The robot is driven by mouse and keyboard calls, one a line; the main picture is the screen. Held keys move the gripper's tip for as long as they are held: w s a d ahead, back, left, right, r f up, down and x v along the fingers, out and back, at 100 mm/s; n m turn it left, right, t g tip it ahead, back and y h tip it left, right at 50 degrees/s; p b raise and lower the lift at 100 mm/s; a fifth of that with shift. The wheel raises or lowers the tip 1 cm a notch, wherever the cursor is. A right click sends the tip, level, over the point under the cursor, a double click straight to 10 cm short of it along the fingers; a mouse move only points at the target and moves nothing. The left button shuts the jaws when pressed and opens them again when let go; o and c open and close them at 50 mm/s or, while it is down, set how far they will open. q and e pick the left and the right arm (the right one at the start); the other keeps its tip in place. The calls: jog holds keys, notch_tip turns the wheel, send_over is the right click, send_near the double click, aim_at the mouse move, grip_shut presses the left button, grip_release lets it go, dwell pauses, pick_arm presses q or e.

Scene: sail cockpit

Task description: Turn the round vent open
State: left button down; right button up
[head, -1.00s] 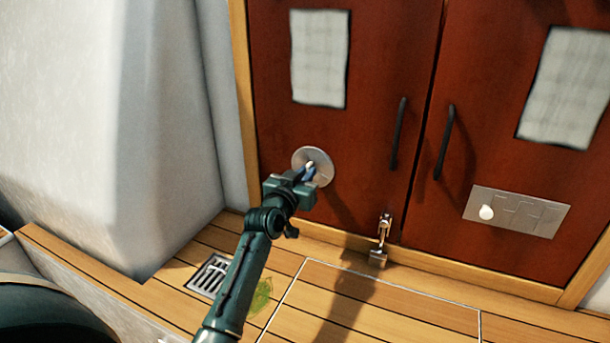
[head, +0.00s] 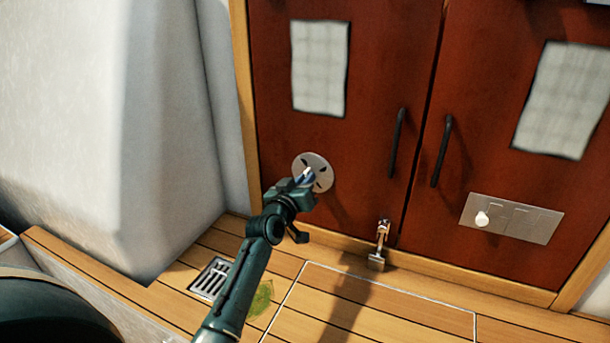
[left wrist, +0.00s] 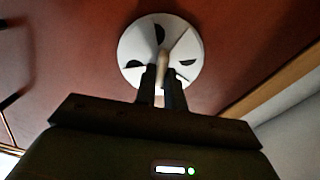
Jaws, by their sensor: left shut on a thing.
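The round vent (head: 316,159) is a pale metal disc low on the left red-brown door. Dark openings show in its face, and it also shows in the left wrist view (left wrist: 136,48). My left gripper (head: 308,176) is at the vent, shut on the small knob (left wrist: 162,62) at its middle. In the left wrist view the two fingers lie on either side of the knob and hide part of the vent's lower face. My right gripper is not in view.
The left door (head: 370,60) and right door (head: 500,60) have black handles. A latch with a padlock (head: 377,260) hangs at their foot. A metal plate with a white knob (head: 510,220) is at right. A drain grate (head: 210,278) and a leaf (head: 261,298) are on the planked floor.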

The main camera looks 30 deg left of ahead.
pick_arm(q)
jog(key=shift+n+p, duration=1)
jog(key=shift+n, duration=1.6)
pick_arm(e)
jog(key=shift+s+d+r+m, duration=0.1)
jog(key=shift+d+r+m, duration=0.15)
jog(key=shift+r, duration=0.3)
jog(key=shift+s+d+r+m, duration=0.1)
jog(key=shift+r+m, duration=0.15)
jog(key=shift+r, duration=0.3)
pick_arm(q)
jog(key=c, duration=1.5)
grip_release()
jog(key=s, duration=0.4)
jog(key=s+p, duration=0.1)
jog(key=s, duration=0.3)
jog(key=s+p, duration=0.1)
jog(key=s, duration=0.4)
jog(key=shift+s+d, duration=0.1)
jog(key=shift+d, duration=0.2)
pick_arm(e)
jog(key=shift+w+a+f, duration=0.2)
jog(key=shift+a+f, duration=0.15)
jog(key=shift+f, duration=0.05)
